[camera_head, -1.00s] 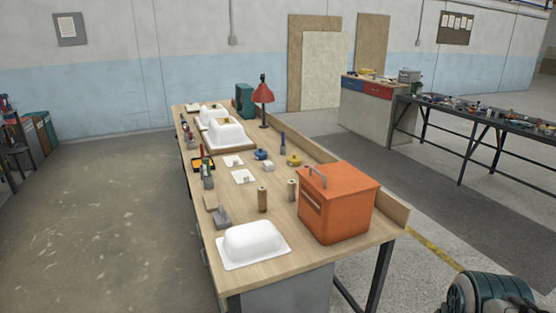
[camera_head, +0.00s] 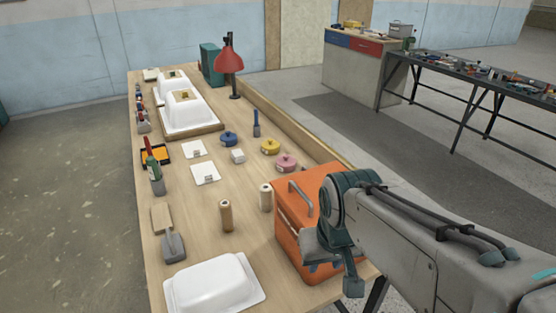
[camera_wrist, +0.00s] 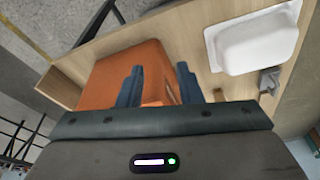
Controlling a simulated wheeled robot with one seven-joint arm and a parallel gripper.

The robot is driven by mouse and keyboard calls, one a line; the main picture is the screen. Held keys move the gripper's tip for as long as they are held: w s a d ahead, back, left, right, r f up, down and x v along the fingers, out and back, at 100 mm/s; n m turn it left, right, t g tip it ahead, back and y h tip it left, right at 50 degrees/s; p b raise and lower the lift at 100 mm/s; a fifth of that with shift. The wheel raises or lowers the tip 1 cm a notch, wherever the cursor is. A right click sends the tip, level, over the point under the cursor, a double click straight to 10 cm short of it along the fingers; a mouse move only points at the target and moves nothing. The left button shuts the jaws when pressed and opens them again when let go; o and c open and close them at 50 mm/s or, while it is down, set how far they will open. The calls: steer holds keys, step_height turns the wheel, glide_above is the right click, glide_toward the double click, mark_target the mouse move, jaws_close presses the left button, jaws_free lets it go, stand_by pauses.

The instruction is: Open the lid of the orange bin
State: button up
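The orange bin (camera_head: 290,203) stands at the near right end of the wooden workbench. Its lid is shut, with a grey handle (camera_head: 301,196) on top. My arm reaches in from the right and hides much of the bin's right side. My gripper (camera_wrist: 160,80) shows in the wrist view with its two blue-grey fingers apart and nothing between them but the view of the orange bin (camera_wrist: 120,72) behind. In the head view the fingers are mostly hidden, low at the bin's near side.
A white tub shell (camera_head: 213,286) lies at the bench's near left. A raised wooden edge (camera_head: 300,128) runs along the bench's right side.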

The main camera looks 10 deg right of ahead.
steer(key=w+r+n+g+p, duration=0.1)
steer(key=w+r+n+p, duration=0.1)
steer(key=w+r, duration=0.6)
steer(key=n+g+h+p, duration=0.1)
steer(key=n+h+p, duration=0.1)
steer(key=p, duration=0.1)
glide_toward(303, 193)
steer(key=f, duration=0.5)
steer(key=d+f, duration=0.1)
steer(key=f, duration=0.1)
steer(key=shift+w+d+f, duration=0.1)
steer(key=shift+w+f, duration=0.15)
steer(key=shift+f, duration=0.1)
jaws_close()
